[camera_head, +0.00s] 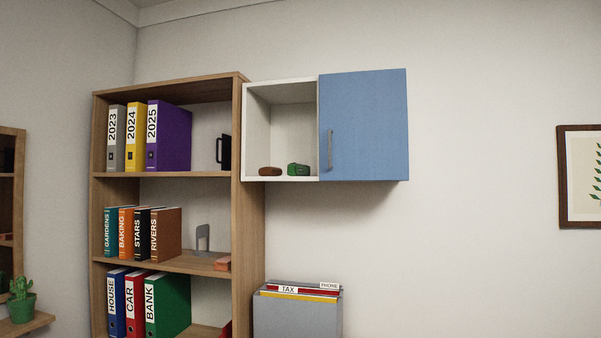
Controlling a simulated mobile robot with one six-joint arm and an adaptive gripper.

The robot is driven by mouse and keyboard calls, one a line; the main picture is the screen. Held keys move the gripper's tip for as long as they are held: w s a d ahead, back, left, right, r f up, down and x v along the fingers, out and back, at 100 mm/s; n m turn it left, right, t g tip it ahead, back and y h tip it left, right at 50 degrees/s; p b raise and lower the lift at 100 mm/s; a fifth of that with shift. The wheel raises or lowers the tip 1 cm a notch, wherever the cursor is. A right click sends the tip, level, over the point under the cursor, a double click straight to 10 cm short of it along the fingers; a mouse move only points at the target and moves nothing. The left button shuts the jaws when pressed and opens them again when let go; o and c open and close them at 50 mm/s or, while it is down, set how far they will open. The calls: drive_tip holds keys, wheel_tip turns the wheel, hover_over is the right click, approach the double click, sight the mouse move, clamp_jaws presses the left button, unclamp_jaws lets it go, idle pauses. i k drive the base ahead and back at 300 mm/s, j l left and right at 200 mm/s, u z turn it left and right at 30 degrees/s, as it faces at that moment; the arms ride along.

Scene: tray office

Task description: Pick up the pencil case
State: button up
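No object here can be identified for certain as the pencil case. A small brown rounded object (270,171) and a small green object (298,170) lie side by side on the floor of the open left half of the wall cabinet (250,130). Either could be a small case, but they are too small to tell. A flat reddish-brown item (222,264) lies at the right end of the middle bookcase shelf. My gripper is not in view.
The blue cabinet door (365,125) covers the right half. The wooden bookcase (243,210) stands left, holding binders and books. Below the cabinet is a grey file box (297,320) with folders. A potted cactus (20,308) and framed picture (565,180) flank the scene.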

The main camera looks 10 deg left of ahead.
sight(294, 170)
drive_tip(key=i+j+u, duration=0.1)
drive_tip(key=i, duration=0.3)
drive_tip(key=i+j, duration=0.3)
drive_tip(key=i+u, duration=0.05)
drive_tip(key=i, duration=0.05)
